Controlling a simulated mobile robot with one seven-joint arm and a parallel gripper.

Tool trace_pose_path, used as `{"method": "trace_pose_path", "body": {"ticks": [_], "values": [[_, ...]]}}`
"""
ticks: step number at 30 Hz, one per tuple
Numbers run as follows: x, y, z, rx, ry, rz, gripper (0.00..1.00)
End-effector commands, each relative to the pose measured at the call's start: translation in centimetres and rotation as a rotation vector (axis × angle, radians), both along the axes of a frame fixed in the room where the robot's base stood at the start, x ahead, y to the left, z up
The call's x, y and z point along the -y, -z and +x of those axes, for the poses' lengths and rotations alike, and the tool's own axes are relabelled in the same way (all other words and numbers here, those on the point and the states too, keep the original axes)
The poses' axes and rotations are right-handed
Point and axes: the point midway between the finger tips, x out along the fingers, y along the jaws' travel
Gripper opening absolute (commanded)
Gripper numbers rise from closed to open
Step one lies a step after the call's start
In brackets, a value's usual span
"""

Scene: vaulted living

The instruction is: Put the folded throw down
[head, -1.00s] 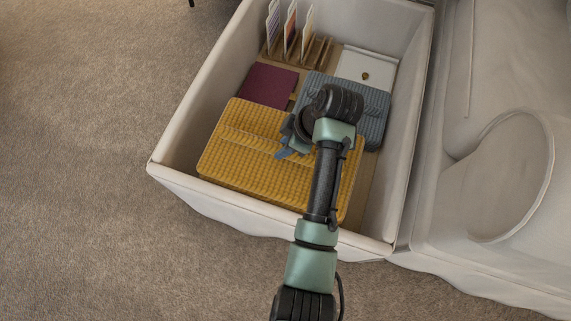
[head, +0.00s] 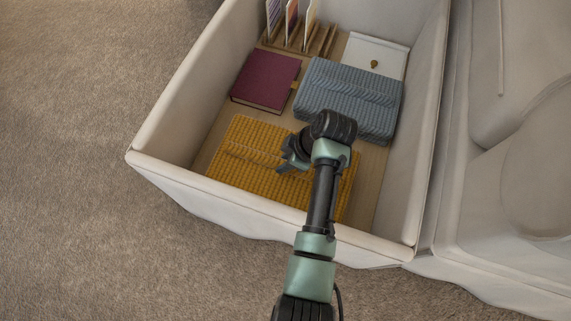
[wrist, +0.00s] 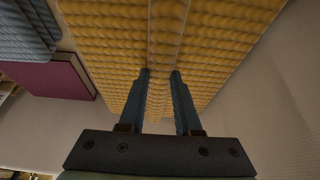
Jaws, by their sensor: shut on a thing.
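The folded throw is mustard yellow and ribbed (head: 250,157). It is inside the front part of an open cream bin (head: 190,184), its near edge hidden by the front wall. My gripper (head: 290,160) is shut on a raised ridge along the middle of the throw. In the wrist view, the two fingers (wrist: 160,74) pinch that ridge and the throw (wrist: 105,40) spreads out on both sides. The throw looks low in the bin, close to the wooden floor (head: 370,170). I cannot tell whether it touches the floor.
A maroon book (head: 266,80) and a folded blue-grey textile (head: 345,98) lie behind the throw. Behind them are a white folder (head: 375,53) and a wooden rack (head: 310,42) with upright cards. A cream sofa (head: 510,190) stands to the right. Carpet is clear to the left.

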Motion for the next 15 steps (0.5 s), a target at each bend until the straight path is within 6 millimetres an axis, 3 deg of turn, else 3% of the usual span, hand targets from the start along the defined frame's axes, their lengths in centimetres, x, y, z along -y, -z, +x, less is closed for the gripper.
{"method": "trace_pose_path", "body": {"ticks": [3,15], "values": [[-0.01,1.67,0.12,0.003,-0.001,0.001,0.00],[0.00,1.83,0.14,0.004,-0.001,0.001,0.00]]}}
